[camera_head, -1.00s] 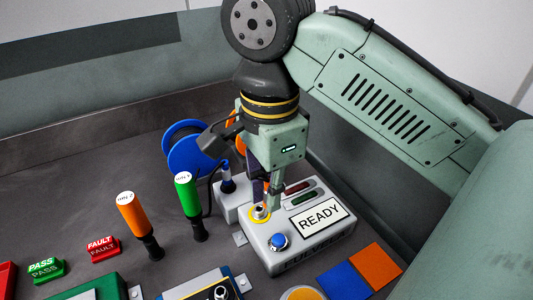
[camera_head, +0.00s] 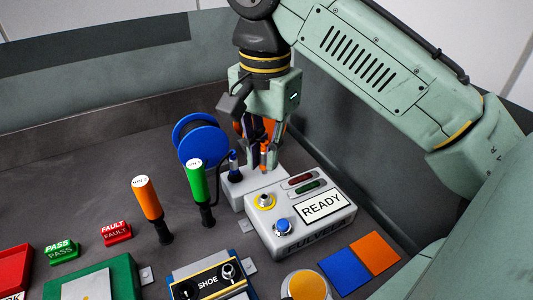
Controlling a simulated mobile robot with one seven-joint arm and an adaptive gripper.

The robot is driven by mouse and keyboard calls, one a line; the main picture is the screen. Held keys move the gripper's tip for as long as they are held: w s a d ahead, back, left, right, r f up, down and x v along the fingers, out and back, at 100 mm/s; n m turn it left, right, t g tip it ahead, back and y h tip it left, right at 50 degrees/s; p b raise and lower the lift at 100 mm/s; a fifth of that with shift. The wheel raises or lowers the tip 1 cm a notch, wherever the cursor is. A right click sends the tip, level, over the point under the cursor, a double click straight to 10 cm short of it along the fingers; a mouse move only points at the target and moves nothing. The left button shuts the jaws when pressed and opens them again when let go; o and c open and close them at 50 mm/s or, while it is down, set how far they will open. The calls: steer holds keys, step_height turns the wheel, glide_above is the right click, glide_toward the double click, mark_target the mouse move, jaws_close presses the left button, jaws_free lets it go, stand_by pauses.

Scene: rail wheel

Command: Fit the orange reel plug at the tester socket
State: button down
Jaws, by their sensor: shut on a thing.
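My gripper (camera_head: 263,166) points down at the rear end of the grey plug holder block. It is shut on the orange reel plug (camera_head: 264,153), which is mostly hidden between the fingers. I cannot tell whether the plug touches the block. The tester socket (camera_head: 263,201) is a yellow-ringed hole on the grey tester box (camera_head: 290,240); it looks empty and lies in front of the gripper, clear of it. The orange reel (camera_head: 240,127) is mostly hidden behind the gripper.
The tester has a blue button (camera_head: 282,226) and a READY sign (camera_head: 322,206). Green (camera_head: 196,180) and orange (camera_head: 148,200) handled tools stand left.

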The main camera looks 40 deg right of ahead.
steer(key=b, duration=0.2)
glide_above(265, 201)
steer(key=shift+w+d+f, duration=0.1)
steer(key=shift+w+f, duration=0.05)
steer(key=shift+f, duration=0.7)
steer(key=shift+w+d+f, duration=0.1)
steer(key=shift+d+f, duration=0.05)
steer(key=shift+f, duration=0.65)
steer(key=shift+w+d+f, duration=0.1)
steer(key=shift+w+f, duration=0.05)
steer(key=shift+f, duration=0.7)
steer(key=shift+p, duration=1)
steer(key=shift+f+b, duration=0.6)
steer(key=shift+f, duration=0.4)
steer(key=c, duration=1.6)
jaws_free()
steer(key=shift+o, duration=0.2)
